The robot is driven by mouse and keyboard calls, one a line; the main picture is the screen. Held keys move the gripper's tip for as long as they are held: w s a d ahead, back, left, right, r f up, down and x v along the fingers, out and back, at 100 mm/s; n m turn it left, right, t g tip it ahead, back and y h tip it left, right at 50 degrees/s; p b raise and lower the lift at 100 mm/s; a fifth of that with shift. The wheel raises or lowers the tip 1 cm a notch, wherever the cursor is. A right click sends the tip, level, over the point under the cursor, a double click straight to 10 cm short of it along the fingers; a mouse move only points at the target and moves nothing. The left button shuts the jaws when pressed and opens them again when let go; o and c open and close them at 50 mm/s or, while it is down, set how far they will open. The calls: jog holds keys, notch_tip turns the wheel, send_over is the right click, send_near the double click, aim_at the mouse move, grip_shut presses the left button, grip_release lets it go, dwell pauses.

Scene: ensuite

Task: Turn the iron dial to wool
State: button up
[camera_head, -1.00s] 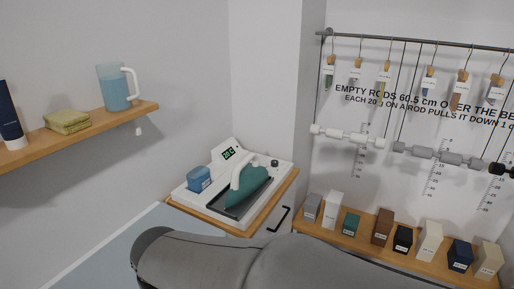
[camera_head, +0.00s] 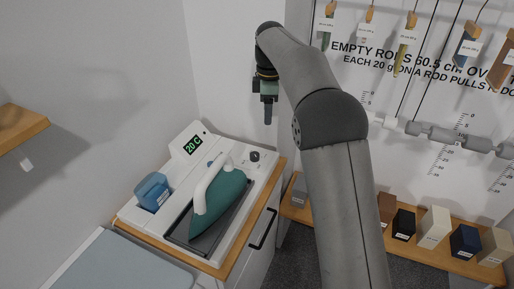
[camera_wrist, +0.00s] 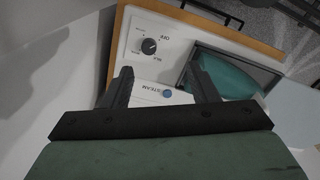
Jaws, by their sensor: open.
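The iron dial (camera_head: 255,157) is a small dark knob at the back right corner of the white ironing station (camera_head: 131,213). In the wrist view the dial (camera_wrist: 149,46) is black with a pale pointer mark, and printed labels ring it. The teal iron (camera_head: 219,203) with a white handle lies in the dark tray. My gripper (camera_head: 267,116) points down above and slightly right of the dial, apart from it. In the wrist view my gripper (camera_wrist: 160,72) is open and empty, with the dial beyond the fingertips.
A display (camera_head: 193,145) reads 20 C. A blue water tank (camera_head: 153,191) stands at the station's left. A button labelled STEAM (camera_wrist: 167,93) lies near the dial. A wooden shelf with several blocks (camera_head: 434,229) is at the right, below hanging rods (camera_head: 435,134).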

jog(key=w+a+f+n, duration=0.2)
jog(key=w+a+n, duration=0.1)
jog(key=a, duration=0.1)
jog(key=p, duration=0.2)
send_near(255, 154)
notch_tip(255, 154, down, 9)
jog(key=shift+a+f, duration=0.1)
jog(key=shift+a, duration=0.05)
jog(key=c, duration=1)
